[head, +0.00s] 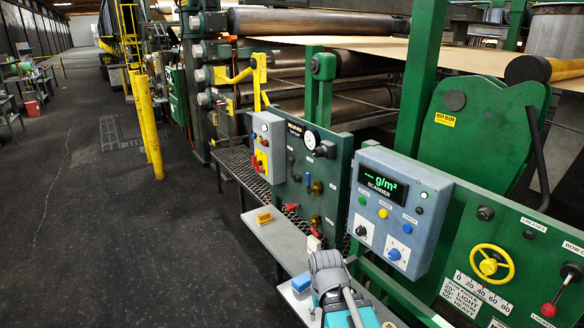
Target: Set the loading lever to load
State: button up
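No lever in the head view has a label that I can read as the loading lever. A green panel (334,206) in the middle carries a round gauge (311,139), a small blue-handled lever (307,183) and small red handles (291,207). At the right edge, another green panel has a red-knobbed lever (549,309) that leans down and left, beside partly cut-off lettering. A yellow lever-like bar (238,76) is on the machine farther back. Part of my arm shows at the bottom centre, apart from these levers. My gripper's fingers are not visible.
A grey scanner box (395,213) and a yellow handwheel (491,263) stand out at the right. Yellow posts (150,135) stand left. The dark floor is open there.

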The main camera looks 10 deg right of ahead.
aim_at(291, 159)
jog(key=k, duration=0.95)
jog(key=u, duration=0.5)
jog(key=i, duration=2.1)
jog(key=z, duration=0.35)
